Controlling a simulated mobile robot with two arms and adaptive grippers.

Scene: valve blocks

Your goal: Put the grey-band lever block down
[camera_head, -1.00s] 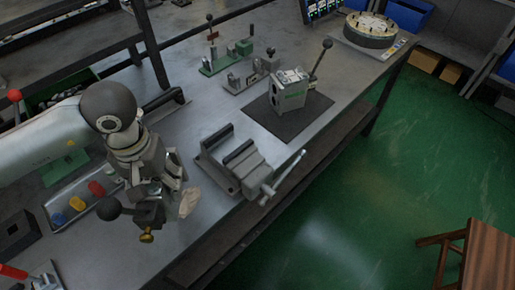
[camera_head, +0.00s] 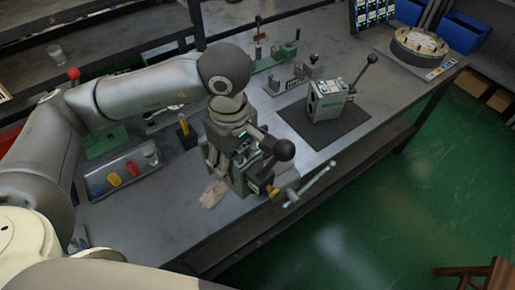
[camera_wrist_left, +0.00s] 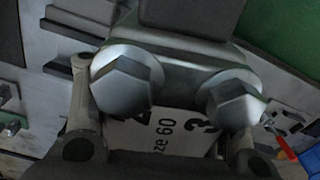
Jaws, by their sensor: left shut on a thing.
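My left gripper (camera_head: 240,178) points down and is shut on the lever block, whose black ball knob (camera_head: 284,150) sticks out to the right in the head view. A brass-coloured fitting shows below the knob. The held block hangs over or in front of the grey vise, whose bar handle (camera_head: 316,184) shows at the right; I cannot tell whether they touch. In the left wrist view the held block (camera_wrist_left: 158,133) shows two large hex bolts and a white printed label between my fingers. Its band colour is not clear. My right gripper is not in view.
Another lever block (camera_head: 328,101) stands upright on a dark mat (camera_head: 345,128) to the right. A tray (camera_head: 150,168) with coloured pieces is at the left, and a tan cloth (camera_head: 213,194) lies near the gripper. Green and grey fixtures (camera_head: 275,62) stand behind. A round turntable (camera_head: 420,42) is far right.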

